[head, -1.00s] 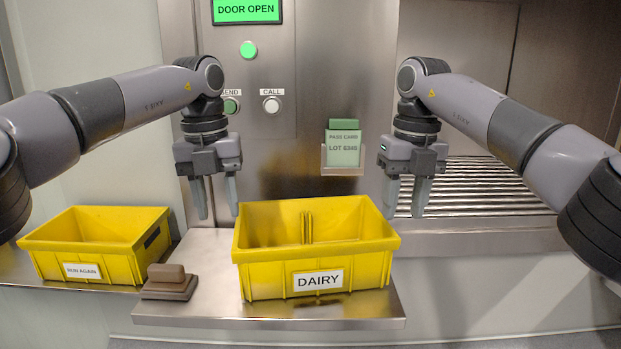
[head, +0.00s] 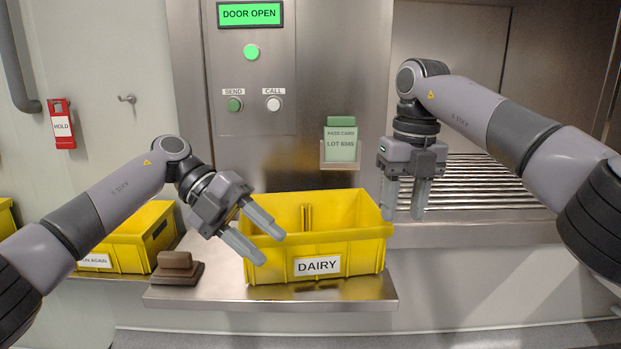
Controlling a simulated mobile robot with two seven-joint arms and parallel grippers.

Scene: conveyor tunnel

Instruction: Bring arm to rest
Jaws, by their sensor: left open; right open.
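My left gripper (head: 254,240) is open and empty. It is tilted down to the right, and its fingers show in front of the left side of the yellow DAIRY crate (head: 357,263). I cannot tell whether they touch the crate. My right gripper (head: 405,198) is open and empty. It points straight down at the right end of the DAIRY crate, in front of the roller conveyor opening. The DAIRY crate stands on a steel shelf (head: 270,297) and looks empty where I can see inside.
A second yellow crate (head: 130,258) is partly behind my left arm. A brown block on a base (head: 175,268) sits between the crates. The roller conveyor (head: 480,185) lies at the right. The panel has a DOOR OPEN sign (head: 250,14), buttons and a green pass card (head: 340,143).

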